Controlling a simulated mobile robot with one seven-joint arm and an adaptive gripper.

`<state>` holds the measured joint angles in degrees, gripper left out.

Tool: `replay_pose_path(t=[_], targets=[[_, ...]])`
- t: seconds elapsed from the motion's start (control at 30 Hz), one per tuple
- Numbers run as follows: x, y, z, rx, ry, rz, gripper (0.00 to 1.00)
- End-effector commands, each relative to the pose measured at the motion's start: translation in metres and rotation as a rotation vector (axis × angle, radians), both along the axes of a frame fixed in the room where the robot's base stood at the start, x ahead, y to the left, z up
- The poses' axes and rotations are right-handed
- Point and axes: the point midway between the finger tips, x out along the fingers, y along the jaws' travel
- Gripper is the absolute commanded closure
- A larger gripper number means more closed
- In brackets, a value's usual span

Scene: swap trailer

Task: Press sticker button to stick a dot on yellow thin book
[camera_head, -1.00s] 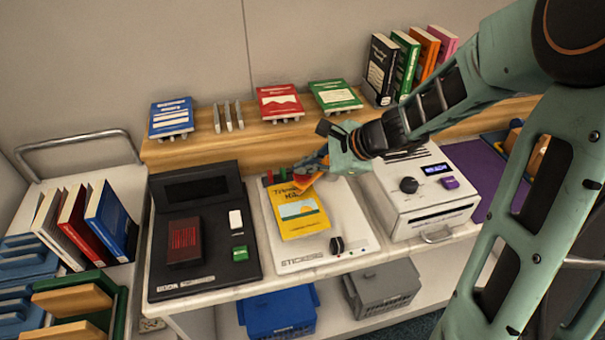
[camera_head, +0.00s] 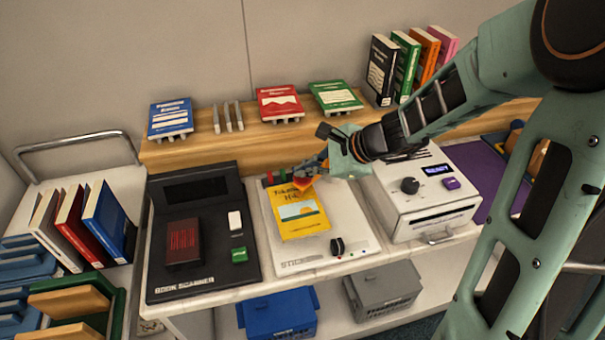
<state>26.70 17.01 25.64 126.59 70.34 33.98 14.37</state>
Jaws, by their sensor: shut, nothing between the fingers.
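The yellow thin book (camera_head: 298,219) lies flat on the white sticker machine (camera_head: 352,217). I cannot tell whether the tips touch a button.
A black book scanner (camera_head: 208,275) stands left of the sticker machine, and a white device with a small display (camera_head: 425,205) stands right. A wooden shelf (camera_head: 190,152) with books runs behind. Carts of books are at the left.

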Motion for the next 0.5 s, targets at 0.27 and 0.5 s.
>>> replay_pose_path(t=[0.27, 0.5], targets=[[0.000, 0.000, 0.009, -0.001, 0.001, 0.000, 1.00], [0.000, 0.000, 0.022, 0.000, 0.001, 0.001, 1.00]])
